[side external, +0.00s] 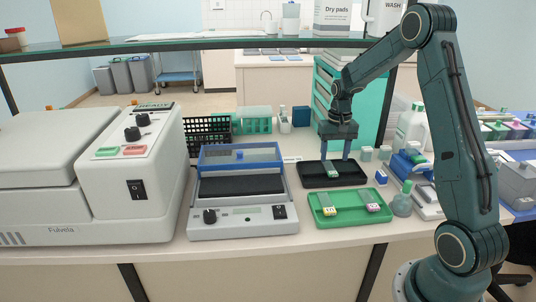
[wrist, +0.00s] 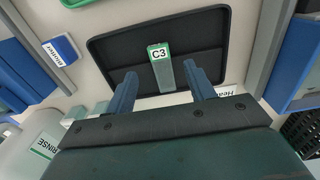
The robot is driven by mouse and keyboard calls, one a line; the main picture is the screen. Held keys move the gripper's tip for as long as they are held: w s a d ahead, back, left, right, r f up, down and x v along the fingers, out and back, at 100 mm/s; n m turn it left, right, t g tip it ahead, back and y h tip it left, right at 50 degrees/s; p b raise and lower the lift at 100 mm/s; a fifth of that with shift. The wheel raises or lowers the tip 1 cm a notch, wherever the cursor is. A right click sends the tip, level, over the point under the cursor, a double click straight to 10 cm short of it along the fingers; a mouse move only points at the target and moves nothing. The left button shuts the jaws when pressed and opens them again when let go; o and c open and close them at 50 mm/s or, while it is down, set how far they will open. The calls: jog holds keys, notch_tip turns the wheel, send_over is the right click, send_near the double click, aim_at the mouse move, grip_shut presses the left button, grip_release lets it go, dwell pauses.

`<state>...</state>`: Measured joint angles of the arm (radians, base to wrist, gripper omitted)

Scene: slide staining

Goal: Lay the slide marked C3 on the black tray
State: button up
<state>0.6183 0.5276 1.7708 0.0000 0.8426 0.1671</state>
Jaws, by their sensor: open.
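The slide marked C3 (wrist: 163,69) has a green label end and a clear body. In the wrist view it lies on the black tray (wrist: 118,47), and it also shows on the black tray (side external: 314,181) in the side view as a small green-ended strip (side external: 334,171). My gripper (wrist: 162,88) is open, its two blue fingers on either side of the slide, apart from it in the picture. In the side view my gripper (side external: 335,157) points down over the black tray. I cannot tell its exact height above the tray.
A green tray (side external: 350,218) with two slides, one yellow-ended (side external: 330,210) and one pink-ended (side external: 373,206), lies in front of the black tray. A heater with a blue lid (side external: 240,153) stands to the left. Bottles and small blocks crowd the right.

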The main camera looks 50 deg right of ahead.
notch_tip(320, 180, up, 9)
dwell(0.4)
jog(key=shift+r, duration=0.1)
jog(key=s+a+r+n+t, duration=0.1)
jog(key=s+a+r+n, duration=0.15)
jog(key=a+r, duration=0.4)
jog(key=s+a+r+n+t, duration=0.2)
jog(key=s+a+r, duration=0.15)
jog(key=a, duration=0.65)
jog(key=s+a+f+n+t, duration=0.2)
jog(key=s+a+n, duration=0.2)
jog(key=s+a, duration=0.6)
jog(key=shift+s+a+f+t, duration=0.15)
jog(key=shift+s+t, duration=0.15)
jog(key=shift+s, duration=1.6)
jog(key=shift+n, duration=0.25)
